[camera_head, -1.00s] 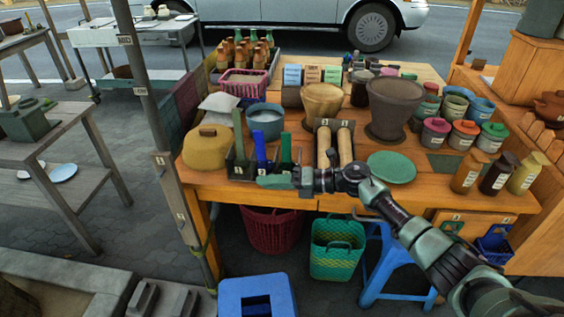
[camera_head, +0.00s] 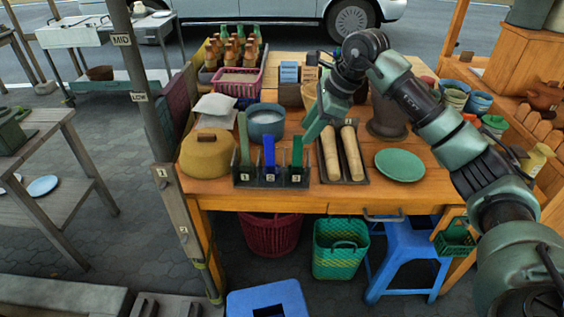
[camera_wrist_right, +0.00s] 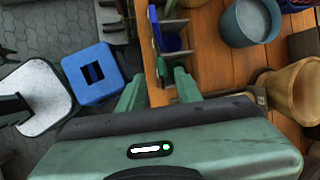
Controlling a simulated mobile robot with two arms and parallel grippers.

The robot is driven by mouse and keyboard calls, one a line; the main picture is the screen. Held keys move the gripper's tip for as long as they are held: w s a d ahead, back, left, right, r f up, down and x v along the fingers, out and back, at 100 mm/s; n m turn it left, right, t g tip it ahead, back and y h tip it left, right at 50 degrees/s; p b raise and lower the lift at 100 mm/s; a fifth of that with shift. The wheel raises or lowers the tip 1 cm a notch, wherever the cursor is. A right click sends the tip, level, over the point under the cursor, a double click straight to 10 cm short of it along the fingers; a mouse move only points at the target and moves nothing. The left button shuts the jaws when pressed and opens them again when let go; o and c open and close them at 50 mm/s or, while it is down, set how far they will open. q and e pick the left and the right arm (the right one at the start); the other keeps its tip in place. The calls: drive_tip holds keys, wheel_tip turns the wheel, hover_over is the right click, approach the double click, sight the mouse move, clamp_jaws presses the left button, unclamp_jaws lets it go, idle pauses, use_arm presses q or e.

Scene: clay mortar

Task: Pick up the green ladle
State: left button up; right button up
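A dark utensil rack (camera_head: 243,179) stands at the table's front edge with numbered slots. A dull green handle (camera_head: 244,138) stands upright in slot 1, a blue handle (camera_head: 269,152) in slot 2 and a brighter green handle (camera_head: 297,152) in slot 3. Their lower ends are hidden, so I cannot tell which green one is the ladle. My right gripper (camera_head: 310,132) hangs just above and right of the slot 3 handle. In the right wrist view, its fingers (camera_wrist_right: 157,88) are spread and hold nothing. The blue handle (camera_wrist_right: 171,42) shows beyond them. My left gripper is out of view.
Two wooden rolling pins (camera_head: 351,152) lie in a tray right of the rack. A green plate (camera_head: 399,165) is further right. A tan lidded pot (camera_head: 205,155) stands left of the rack and a blue-grey bowl (camera_head: 265,121) behind it. A blue stool (camera_head: 405,245) stands below.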

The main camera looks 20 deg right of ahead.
sight(297, 153)
drive_tip(key=shift+w+a+f, duration=0.15)
drive_tip(key=shift+w+a, duration=0.05)
drive_tip(key=shift+w, duration=0.15)
drive_tip(key=shift+w+a+f, duration=0.1)
drive_tip(key=shift+w+f, duration=0.05)
drive_tip(key=shift+f, duration=0.15)
wheel_tip(297, 153, down, 2)
drive_tip(key=shift+w+f+p, duration=0.15)
drive_tip(key=shift+f+p, duration=0.1)
drive_tip(key=shift+p, duration=0.25)
drive_tip(key=x, duration=0.3)
drive_tip(key=shift+w+a+f+p, duration=0.1)
drive_tip(key=shift+w+f+p, duration=0.15)
drive_tip(key=shift+p, duration=0.1)
drive_tip(key=shift+f, duration=0.1)
clamp_jaws()
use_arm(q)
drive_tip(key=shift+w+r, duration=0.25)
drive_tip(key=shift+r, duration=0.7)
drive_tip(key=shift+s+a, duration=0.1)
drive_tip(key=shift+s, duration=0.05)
